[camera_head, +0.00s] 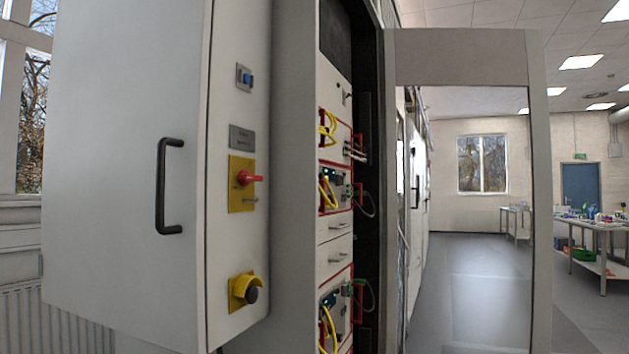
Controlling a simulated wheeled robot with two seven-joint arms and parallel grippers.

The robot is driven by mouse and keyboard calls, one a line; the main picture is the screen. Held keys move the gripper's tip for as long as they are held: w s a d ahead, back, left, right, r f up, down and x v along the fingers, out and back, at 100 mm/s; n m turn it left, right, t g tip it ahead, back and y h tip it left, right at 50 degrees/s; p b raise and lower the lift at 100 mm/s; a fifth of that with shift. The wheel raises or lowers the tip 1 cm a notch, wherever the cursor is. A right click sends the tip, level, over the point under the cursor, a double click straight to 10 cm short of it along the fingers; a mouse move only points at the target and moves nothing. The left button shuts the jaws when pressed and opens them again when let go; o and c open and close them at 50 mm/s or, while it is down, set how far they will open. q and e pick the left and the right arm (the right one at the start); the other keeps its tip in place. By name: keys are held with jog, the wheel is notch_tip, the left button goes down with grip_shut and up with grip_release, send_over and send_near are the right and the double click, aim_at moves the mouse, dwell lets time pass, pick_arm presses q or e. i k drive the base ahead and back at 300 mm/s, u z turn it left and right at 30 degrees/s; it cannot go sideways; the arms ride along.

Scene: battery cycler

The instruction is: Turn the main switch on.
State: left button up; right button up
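The main switch (247,178) is a red rotary handle on a yellow plate (241,202) on the narrow side of the grey-white cabinet. Its handle points to the right, roughly horizontal. A small metal piece shows at the lower part of the yellow plate. A grey label plate (241,137) sits just above it. Neither of my grippers is in view.
A blue switch (245,77) is above, and a dark button in a yellow collar (244,291) is below. A black handle (168,187) protrudes from the cabinet front (110,120). An open framed door (539,200) stands right of the equipment rack (335,240).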

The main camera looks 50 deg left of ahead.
aim_at(245, 178)
jog(key=i, duration=2.55)
jog(key=u, duration=3.25)
